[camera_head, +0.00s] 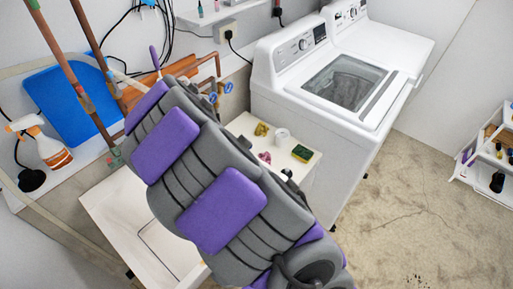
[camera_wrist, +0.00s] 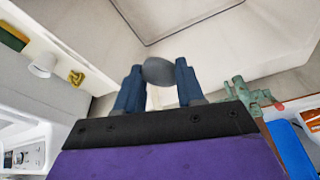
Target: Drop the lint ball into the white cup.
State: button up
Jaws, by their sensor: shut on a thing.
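A grey, rounded lint ball (camera_wrist: 158,71) sits between the two blue fingers of my gripper (camera_wrist: 158,76) in the wrist view. My gripper is shut on it and holds it up over the white sink area. In the head view my arm hides the gripper and the ball. The white cup (camera_head: 282,136) stands upright on a small white surface (camera_head: 243,124) beside the washer in the head view. It also shows at the left of the wrist view (camera_wrist: 42,64), well apart from the gripper.
A yellow item (camera_head: 262,129), a pink item (camera_head: 265,157) and a green-yellow sponge (camera_head: 301,152) surround the cup. A white washing machine (camera_head: 285,60) stands close behind. The white sink (camera_head: 115,205) lies under my arm, with pipes (camera_head: 75,75) and a spray bottle (camera_head: 45,145) at left.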

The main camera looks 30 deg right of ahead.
aim_at(283, 143)
jog(key=k+l, duration=0.2)
jog(key=l, duration=0.2)
jog(key=k+l, duration=0.15)
jog(key=l, duration=0.2)
jog(key=k+l+u, duration=0.1)
jog(key=l, duration=0.3)
jog(key=k+l, duration=0.25)
jog(key=i+l, duration=0.15)
jog(key=l, duration=0.2)
jog(key=i+l, duration=0.15)
jog(key=l, duration=0.2)
jog(key=i+l+u, duration=0.1)
jog(key=l, duration=0.25)
jog(key=i+l, duration=0.15)
jog(key=l, duration=0.2)
jog(key=i, duration=0.15)
